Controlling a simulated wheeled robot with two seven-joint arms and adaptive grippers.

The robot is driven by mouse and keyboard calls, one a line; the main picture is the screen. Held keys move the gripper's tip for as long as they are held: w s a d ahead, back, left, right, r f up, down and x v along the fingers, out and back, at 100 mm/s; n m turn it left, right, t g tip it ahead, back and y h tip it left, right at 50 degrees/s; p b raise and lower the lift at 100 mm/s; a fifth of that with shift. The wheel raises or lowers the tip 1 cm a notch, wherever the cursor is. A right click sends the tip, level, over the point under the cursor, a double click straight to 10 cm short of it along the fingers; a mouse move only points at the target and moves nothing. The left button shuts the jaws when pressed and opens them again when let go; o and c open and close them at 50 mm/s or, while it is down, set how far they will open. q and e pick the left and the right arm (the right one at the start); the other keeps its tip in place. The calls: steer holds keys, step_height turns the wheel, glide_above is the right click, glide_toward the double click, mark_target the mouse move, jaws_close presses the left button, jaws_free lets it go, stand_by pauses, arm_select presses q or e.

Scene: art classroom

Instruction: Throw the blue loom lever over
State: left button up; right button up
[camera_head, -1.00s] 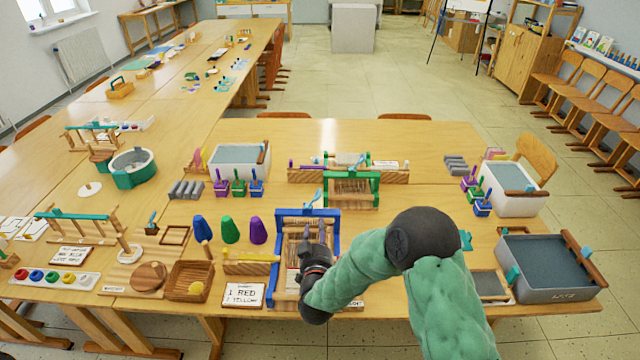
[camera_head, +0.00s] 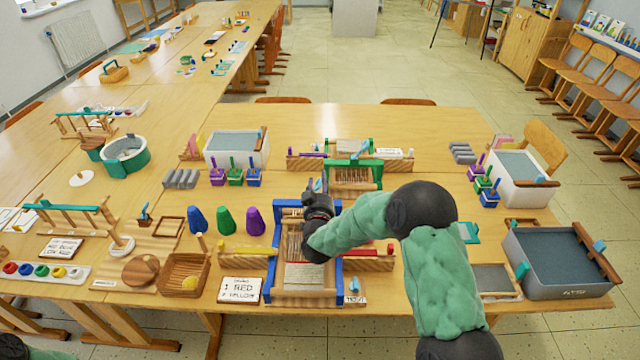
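The blue loom (camera_head: 337,262) stands near the front edge of the table, with pale warp threads and a strip of cloth in its frame. My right gripper (camera_head: 317,190) is at the loom's far crossbar, above its threads. A small light-blue piece, which looks like the lever (camera_head: 310,184), shows at the gripper's tip. The gripper's dark body hides most of this area, so I cannot tell whether the fingers touch it or are open. My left gripper is out of view; only a bit of my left arm shows at the lower left corner.
A green loom (camera_head: 377,171) stands just behind the blue one. A card (camera_head: 240,290) lies at front left. A grey tub (camera_head: 560,262) stands at right.

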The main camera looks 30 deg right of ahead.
steer(key=shift+x, duration=0.75)
jaws_close()
